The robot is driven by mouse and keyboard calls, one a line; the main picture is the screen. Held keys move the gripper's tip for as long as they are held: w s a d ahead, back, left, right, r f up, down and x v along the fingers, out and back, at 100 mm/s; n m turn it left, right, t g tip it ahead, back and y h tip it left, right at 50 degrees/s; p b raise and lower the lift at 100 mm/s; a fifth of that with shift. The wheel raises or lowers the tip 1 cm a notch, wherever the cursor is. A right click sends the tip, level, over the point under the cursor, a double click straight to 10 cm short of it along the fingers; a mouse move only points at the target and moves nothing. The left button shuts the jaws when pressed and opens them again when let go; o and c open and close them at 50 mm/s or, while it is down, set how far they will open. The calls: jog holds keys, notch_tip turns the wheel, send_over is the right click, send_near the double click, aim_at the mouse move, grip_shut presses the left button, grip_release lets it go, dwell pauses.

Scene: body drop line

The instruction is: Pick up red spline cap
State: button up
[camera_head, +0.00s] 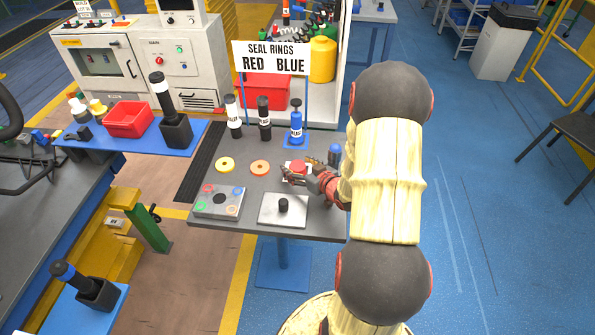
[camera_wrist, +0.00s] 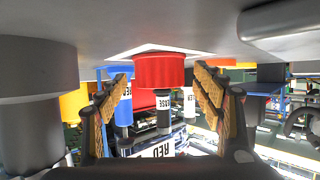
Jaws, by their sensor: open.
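The red spline cap (camera_head: 299,166) is a short red cylinder on a white square on the grey table, partly hidden by my gripper in the head view. My gripper (camera_head: 304,175) reaches low over the table from the right, at the cap. In the wrist view, which is upside down, the red spline cap (camera_wrist: 160,72) is upright between the two spread fingers of my gripper (camera_wrist: 163,90). A gap shows on both sides of it. My gripper is open and holds nothing.
A yellow ring (camera_head: 225,164) and an orange ring (camera_head: 260,167) lie left of the cap. A plate with a black peg (camera_head: 283,205) lies in front. Black bottles (camera_head: 264,118), a blue bottle (camera_head: 296,122) and a "SEAL RINGS" sign (camera_head: 271,58) stand behind. A dark blue cylinder (camera_head: 335,154) stands to the right.

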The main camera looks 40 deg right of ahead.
jog(key=shift+w, duration=0.2)
jog(key=shift+c, duration=0.9)
jog(key=c, duration=0.7)
